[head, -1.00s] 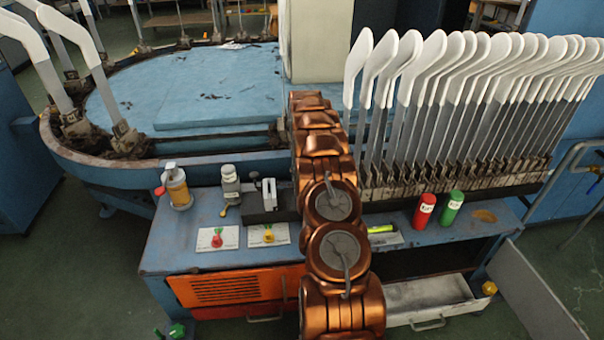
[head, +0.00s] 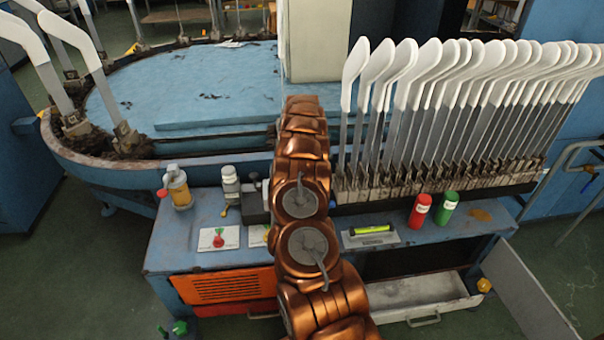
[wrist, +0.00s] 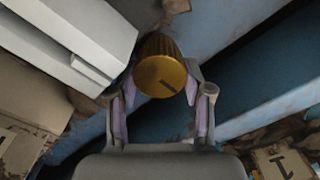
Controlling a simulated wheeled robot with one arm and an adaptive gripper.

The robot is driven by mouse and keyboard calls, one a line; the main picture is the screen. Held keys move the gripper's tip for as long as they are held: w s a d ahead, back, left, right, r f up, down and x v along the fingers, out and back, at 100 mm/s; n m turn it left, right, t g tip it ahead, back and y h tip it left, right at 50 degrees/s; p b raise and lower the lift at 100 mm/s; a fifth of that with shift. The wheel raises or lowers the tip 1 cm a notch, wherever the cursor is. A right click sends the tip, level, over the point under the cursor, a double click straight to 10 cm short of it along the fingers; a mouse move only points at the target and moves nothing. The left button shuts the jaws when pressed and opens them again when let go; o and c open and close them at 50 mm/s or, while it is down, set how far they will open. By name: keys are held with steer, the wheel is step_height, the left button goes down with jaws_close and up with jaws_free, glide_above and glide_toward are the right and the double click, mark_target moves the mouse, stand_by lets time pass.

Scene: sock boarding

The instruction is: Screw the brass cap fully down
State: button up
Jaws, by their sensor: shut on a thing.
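The brass cap (wrist: 161,68) is a ridged round cap with a dark line on its face, in the wrist view. My gripper (wrist: 160,88) is shut on it, with one finger on each side. What the cap sits on is hidden behind it, and I cannot tell how far down it is. In the head view my copper arm covers the gripper and the cap.
A pale block (wrist: 75,35) is close left of the cap. The bench (head: 200,262) holds an amber bottle (head: 178,188), red (head: 420,210) and green (head: 447,208) cylinders, and a yellow-green vial (head: 372,230). A row of white-topped boards (head: 455,100) stands right of my arm.

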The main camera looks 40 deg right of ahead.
steer(key=shift+m, duration=0.7)
steer(key=shift+d, duration=0.1)
steer(key=o, duration=1.2)
steer(key=shift+c, duration=0.2)
steer(key=shift+f, duration=0.1)
